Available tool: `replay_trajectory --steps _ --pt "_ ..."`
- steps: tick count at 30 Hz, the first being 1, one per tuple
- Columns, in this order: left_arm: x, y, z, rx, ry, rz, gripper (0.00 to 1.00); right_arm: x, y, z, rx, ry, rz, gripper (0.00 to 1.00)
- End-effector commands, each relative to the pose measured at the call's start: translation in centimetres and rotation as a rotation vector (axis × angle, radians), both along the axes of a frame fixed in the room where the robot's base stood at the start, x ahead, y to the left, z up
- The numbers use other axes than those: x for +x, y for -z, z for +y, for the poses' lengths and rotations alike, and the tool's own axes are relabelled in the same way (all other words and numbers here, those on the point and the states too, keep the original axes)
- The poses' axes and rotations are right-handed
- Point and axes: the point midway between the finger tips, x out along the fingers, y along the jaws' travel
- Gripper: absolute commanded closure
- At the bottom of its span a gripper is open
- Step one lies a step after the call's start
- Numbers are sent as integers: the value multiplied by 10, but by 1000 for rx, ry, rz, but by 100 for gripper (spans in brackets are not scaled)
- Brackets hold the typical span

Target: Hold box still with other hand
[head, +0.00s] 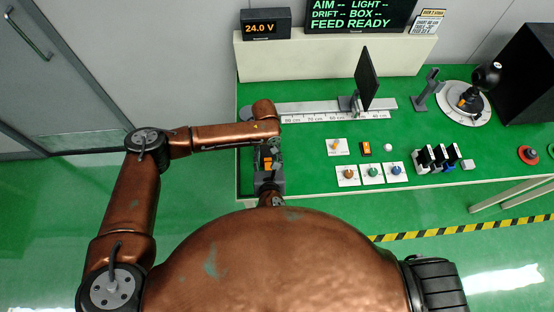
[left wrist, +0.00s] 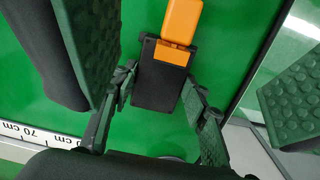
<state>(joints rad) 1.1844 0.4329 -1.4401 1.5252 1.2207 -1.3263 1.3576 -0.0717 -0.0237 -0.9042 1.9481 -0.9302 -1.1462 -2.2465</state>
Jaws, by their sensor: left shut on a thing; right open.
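My left arm reaches over the left end of the green table, with its left gripper (head: 266,151) pointing back toward me. In the left wrist view, its narrow fingers are shut on a small black box (left wrist: 157,84) with an orange part (left wrist: 181,20) on its far side. The orange also shows in the head view. My right gripper (head: 268,181) appears just in front of the left one, at the table's front edge, mostly hidden by my copper body. Wide studded pads stand far apart in the left wrist view and look like its open fingers. Contact with the box is unclear.
The green table (head: 310,183) has a ruler rail (head: 322,118) with a black upright plate (head: 367,78). Small knobs and buttons lie right of my grippers. A joystick (head: 484,77) stands at the right. The screen (head: 358,15) reads "FEED READY", with dashes after "BOX".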

Motion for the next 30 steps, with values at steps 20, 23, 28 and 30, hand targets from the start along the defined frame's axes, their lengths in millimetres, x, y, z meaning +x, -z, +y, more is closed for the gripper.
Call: replay_trajectory --steps 20,23,28,30 --pt "0 0 0 0 0 0 38 0 0 0 0 0 0 60" --pt "0 0 0 0 0 0 38 0 0 0 0 0 0 60" --pt "1 -8 0 -1 0 -1 38 0 0 0 0 0 0 60" --pt "1 -17 0 -1 -1 -2 38 0 0 0 0 0 0 60"
